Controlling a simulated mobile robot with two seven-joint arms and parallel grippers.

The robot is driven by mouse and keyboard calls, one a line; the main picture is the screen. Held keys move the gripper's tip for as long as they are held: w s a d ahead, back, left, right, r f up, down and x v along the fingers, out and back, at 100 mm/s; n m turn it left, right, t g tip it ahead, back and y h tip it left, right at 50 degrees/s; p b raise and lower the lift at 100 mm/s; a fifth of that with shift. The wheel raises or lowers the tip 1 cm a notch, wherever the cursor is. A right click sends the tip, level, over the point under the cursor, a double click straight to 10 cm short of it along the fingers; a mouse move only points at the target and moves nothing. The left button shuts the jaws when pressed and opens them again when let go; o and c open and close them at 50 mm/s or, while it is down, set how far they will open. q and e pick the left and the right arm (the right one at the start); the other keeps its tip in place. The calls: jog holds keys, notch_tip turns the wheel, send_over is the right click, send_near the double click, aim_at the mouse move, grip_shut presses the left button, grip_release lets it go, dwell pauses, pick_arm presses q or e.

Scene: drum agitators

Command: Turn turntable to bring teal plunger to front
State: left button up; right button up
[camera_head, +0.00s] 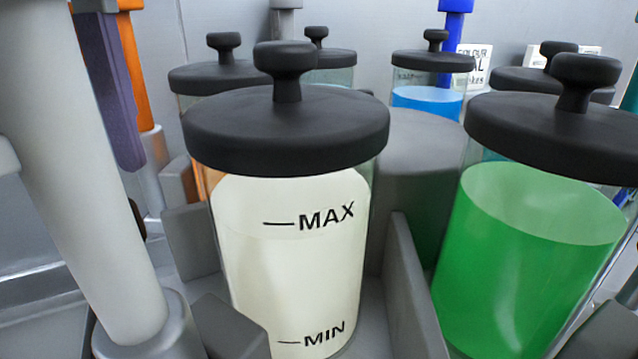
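The turntable's grey hub (415,165) stands behind the front jars, and a grey upright divider (412,285) runs forward from it. A jar of cream liquid (290,270) with a black knobbed lid stands at the front middle, marked MAX and MIN. A jar of green liquid (530,270) stands to its right. A dark teal upright piece (630,95) is cut off at the right edge; I cannot tell if it is the teal plunger. Neither of my grippers is clearly in view.
A jar of blue liquid (428,98) and other black-lidded jars stand behind. A thick white column (85,180) fills the left foreground. Purple (108,90), orange (132,70) and blue (453,35) uprights stand behind. Free room around the jars is tight.

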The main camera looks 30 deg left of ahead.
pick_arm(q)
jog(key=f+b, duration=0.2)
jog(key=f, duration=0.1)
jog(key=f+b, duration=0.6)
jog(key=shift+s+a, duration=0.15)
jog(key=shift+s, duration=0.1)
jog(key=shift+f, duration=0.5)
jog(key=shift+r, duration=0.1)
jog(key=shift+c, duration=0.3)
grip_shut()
